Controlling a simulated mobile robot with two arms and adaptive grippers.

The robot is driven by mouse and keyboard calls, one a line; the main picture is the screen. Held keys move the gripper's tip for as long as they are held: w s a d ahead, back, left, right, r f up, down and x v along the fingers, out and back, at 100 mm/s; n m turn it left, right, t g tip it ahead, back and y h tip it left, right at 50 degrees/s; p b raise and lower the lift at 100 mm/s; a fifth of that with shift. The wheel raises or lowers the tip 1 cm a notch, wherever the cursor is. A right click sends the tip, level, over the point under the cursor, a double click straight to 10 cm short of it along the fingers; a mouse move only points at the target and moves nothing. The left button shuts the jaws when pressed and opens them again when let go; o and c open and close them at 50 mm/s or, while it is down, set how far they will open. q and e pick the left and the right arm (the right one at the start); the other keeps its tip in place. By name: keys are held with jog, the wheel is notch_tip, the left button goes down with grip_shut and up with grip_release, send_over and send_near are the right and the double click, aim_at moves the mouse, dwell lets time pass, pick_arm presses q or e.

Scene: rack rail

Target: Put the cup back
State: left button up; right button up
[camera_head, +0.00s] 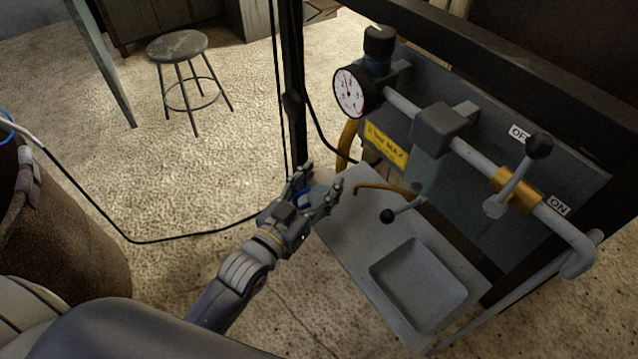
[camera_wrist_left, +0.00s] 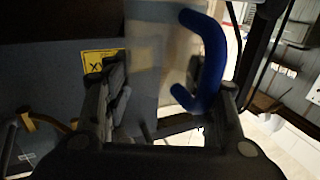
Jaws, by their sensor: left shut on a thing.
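My left gripper (camera_head: 319,191) is shut on a cup, at the far left corner of the grey shelf (camera_head: 352,232). In the head view little of the cup shows between the fingers, only a pale bluish patch (camera_head: 320,188). The left wrist view shows the cup (camera_wrist_left: 150,50) as a translucent body with a thick blue handle (camera_wrist_left: 213,55), between the fingers of my left gripper (camera_wrist_left: 160,85). I cannot tell whether the cup touches the shelf. My right gripper is not in view.
A square basin (camera_head: 420,275) is sunk in the shelf. Above it are a brass spout (camera_head: 385,188), a black-knobbed lever (camera_head: 400,210), a gauge (camera_head: 352,92) and a pipe with an ON/OFF valve lever (camera_head: 518,175). A dark post (camera_head: 292,90) stands just beyond my left gripper.

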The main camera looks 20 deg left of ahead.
pick_arm(q)
jog(key=o, duration=1.2)
jog(key=shift+f, duration=0.1)
